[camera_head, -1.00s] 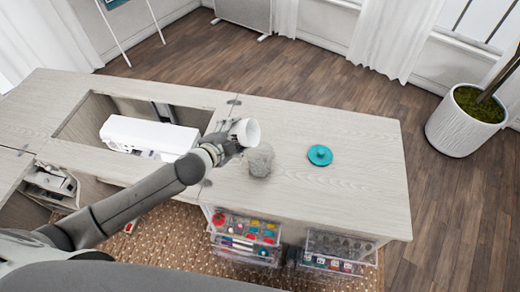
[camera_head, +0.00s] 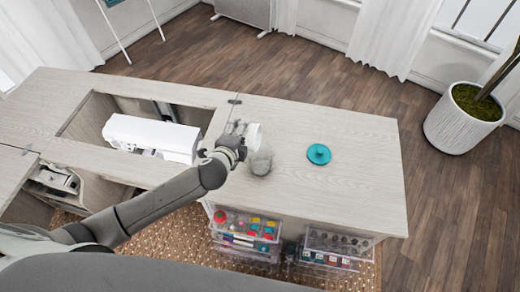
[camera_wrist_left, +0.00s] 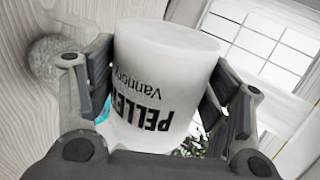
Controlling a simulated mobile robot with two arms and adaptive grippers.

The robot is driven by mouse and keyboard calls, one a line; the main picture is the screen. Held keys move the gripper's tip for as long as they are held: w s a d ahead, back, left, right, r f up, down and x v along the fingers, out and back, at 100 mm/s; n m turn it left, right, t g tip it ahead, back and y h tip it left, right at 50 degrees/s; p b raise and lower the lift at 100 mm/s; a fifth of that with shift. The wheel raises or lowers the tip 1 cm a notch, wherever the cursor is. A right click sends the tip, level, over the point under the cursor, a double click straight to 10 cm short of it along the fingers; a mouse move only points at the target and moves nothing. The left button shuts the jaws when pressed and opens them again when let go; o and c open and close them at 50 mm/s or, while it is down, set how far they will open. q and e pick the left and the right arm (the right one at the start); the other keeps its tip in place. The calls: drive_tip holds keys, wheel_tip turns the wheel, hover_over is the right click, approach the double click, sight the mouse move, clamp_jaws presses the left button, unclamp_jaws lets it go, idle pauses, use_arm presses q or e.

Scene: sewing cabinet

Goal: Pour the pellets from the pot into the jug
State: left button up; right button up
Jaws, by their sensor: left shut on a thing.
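The pot (camera_head: 254,137), white with dark lettering, is gripped by my left gripper (camera_head: 240,136) above the cabinet top. In the left wrist view the pot (camera_wrist_left: 165,70) sits between both fingers, its lettering upside down and the tabletop off to the left, so it is tilted well over. The jug (camera_head: 260,163) is a greyish see-through vessel on the tabletop, just below and beside the pot. In the left wrist view its rounded grey shape (camera_wrist_left: 46,62) shows left of the fingers. I cannot see pellets falling or how full the jug is. My right gripper is not in view.
A teal lid (camera_head: 319,154) lies on the tabletop (camera_head: 350,190) right of the jug, with clear room around it. A white sewing machine (camera_head: 150,137) sits in the cabinet opening to the left. Clear drawers (camera_head: 245,236) stand below the front edge.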

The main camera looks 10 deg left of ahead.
use_arm(q)
drive_tip(key=shift+d, duration=0.25)
drive_tip(key=shift+m+p, duration=0.3)
drive_tip(key=shift+p, duration=0.05)
drive_tip(key=shift+r+y, duration=0.1)
drive_tip(key=shift+y, duration=0.2)
drive_tip(key=shift+d+r, duration=0.1)
drive_tip(key=shift+d, duration=0.1)
drive_tip(key=shift+p, duration=0.45)
drive_tip(key=shift+d+r+m+y, duration=0.2)
drive_tip(key=shift+d+m+y, duration=0.1)
drive_tip(key=shift+m, duration=0.1)
drive_tip(key=shift+a+p, duration=0.1)
drive_tip(key=shift+p, duration=0.25)
drive_tip(key=shift+r, duration=0.1)
